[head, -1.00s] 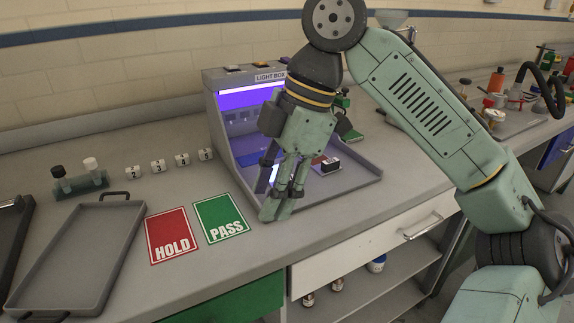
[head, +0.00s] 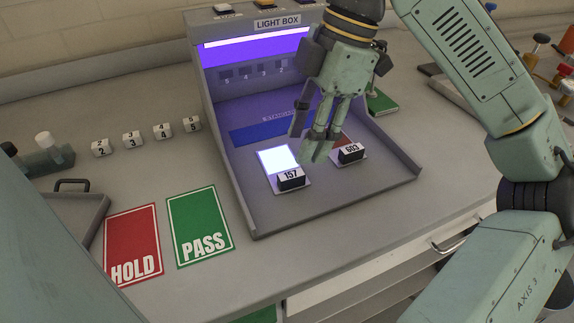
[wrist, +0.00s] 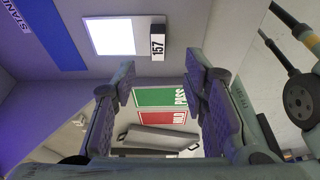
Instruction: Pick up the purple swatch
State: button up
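No swatch looks plainly purple. A swatch (head: 278,158) tagged 157 glows white-lavender on the light box floor; it also shows in the wrist view (wrist: 112,37). A reddish swatch (head: 341,138) tagged 603 lies to its right, partly hidden by my fingers. My gripper (head: 312,148) hangs over the light box floor between the two swatches, pointing down. In the wrist view its fingers (wrist: 162,72) are spread with nothing between them. The 157 swatch lies beyond the fingertips, outside the gap.
The light box (head: 212,120) has low side walls and a blue standard strip (head: 250,133) at the back. Red HOLD (head: 133,243) and green PASS (head: 200,222) cards lie left of it. Number blocks (head: 133,139) stand behind them. A grey tray (head: 75,208) is at far left.

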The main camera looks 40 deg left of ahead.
aim_at(292, 174)
jog(key=p+x, duration=0.1)
jog(key=x, duration=0.6)
jog(key=shift+w+f, duration=0.15)
jog(key=shift+c, duration=0.4)
grip_shut()
